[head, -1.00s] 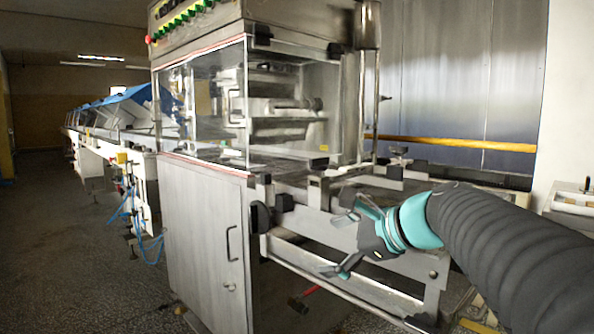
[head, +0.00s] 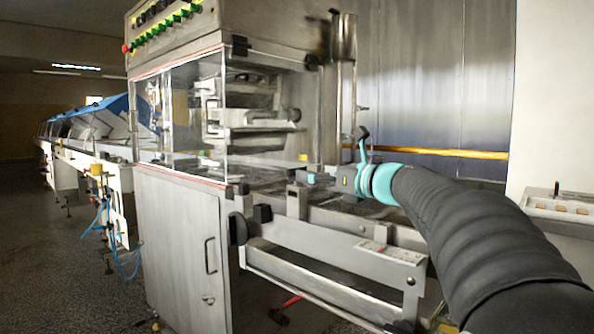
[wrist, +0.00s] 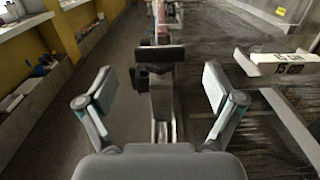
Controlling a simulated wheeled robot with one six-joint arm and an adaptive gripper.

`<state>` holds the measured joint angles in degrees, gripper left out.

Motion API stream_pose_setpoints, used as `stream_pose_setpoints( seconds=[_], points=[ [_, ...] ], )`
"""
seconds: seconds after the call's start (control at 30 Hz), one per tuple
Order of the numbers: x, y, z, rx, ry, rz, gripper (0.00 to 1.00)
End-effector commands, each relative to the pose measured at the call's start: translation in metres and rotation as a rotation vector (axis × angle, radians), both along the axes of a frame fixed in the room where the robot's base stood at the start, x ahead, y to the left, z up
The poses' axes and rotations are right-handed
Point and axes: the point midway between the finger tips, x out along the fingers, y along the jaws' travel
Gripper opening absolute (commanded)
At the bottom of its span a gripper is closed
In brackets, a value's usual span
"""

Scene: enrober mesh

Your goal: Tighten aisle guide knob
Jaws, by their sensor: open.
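My gripper (head: 338,156) is open and empty above the conveyor frame at the machine's outlet, with its fingers spread. In the wrist view, my gripper (wrist: 160,87) has one finger pad on each side. A dark knob-like block (wrist: 174,53) on a metal post lies ahead between the pads, apart from them. In the head view, a black block-shaped knob (head: 262,213) and a larger round black knob (head: 237,229) sit on the aisle side of the frame, left of my gripper. I cannot tell which knob is the aisle guide's.
The enrober cabinet (head: 185,245) with its clear guard stands on the left. A metal upright (head: 296,201) rises from the frame near my gripper. A white tray table (head: 560,208) is at the right. The aisle floor (head: 70,265) at the left is open.

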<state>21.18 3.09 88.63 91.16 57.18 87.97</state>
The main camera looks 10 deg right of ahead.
Motion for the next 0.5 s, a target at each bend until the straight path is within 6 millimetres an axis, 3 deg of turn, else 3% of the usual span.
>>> stream_pose_setpoints(
  seconds=[0.2,0.5],
  points=[
    [0.03,0.023,0.0,-0.001,0.001,0.003,0.92],
    [0.047,0.035,0.0,-0.001,0.0,0.001,0.92]
  ],
)
